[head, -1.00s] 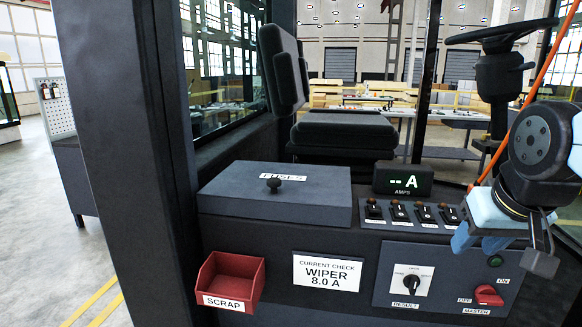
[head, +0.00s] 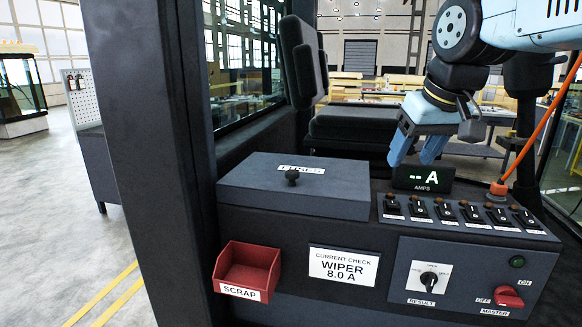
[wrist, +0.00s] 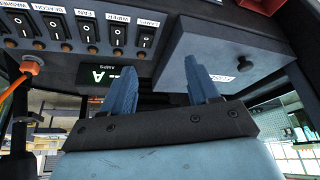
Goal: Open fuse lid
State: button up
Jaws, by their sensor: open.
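The fuse lid (head: 295,185) is a flat dark grey cover labelled FUSES, lying shut on the console. A round black knob (head: 292,177) stands on its top; in the wrist view the knob (wrist: 246,64) shows at the right on the lid (wrist: 215,50). My gripper (head: 412,160) is above and behind the console, to the right of the lid, beside the ammeter. Its two blue fingers (wrist: 163,92) are apart with nothing between them. It touches neither lid nor knob.
The ammeter display (head: 422,179) stands right of the lid, with a row of rocker switches (head: 460,212) in front. A red scrap bin (head: 246,270), result dial (head: 428,281) and red master switch (head: 508,296) are on the front. An orange cable (head: 540,130) rises at right.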

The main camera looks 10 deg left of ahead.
jog(key=w+a+r+n, duration=0.1)
jog(key=w+a+r, duration=0.1)
jog(key=a, duration=0.4)
jog(key=w+a+r+n, duration=0.1)
jog(key=w+a+r, duration=0.1)
jog(key=a, duration=0.3)
jog(key=n+g+y, duration=0.1)
jog(key=n, duration=0.1)
send_near(292, 172)
jog(key=x, duration=0.8)
jog(key=shift+w+f, duration=0.2)
grip_shut()
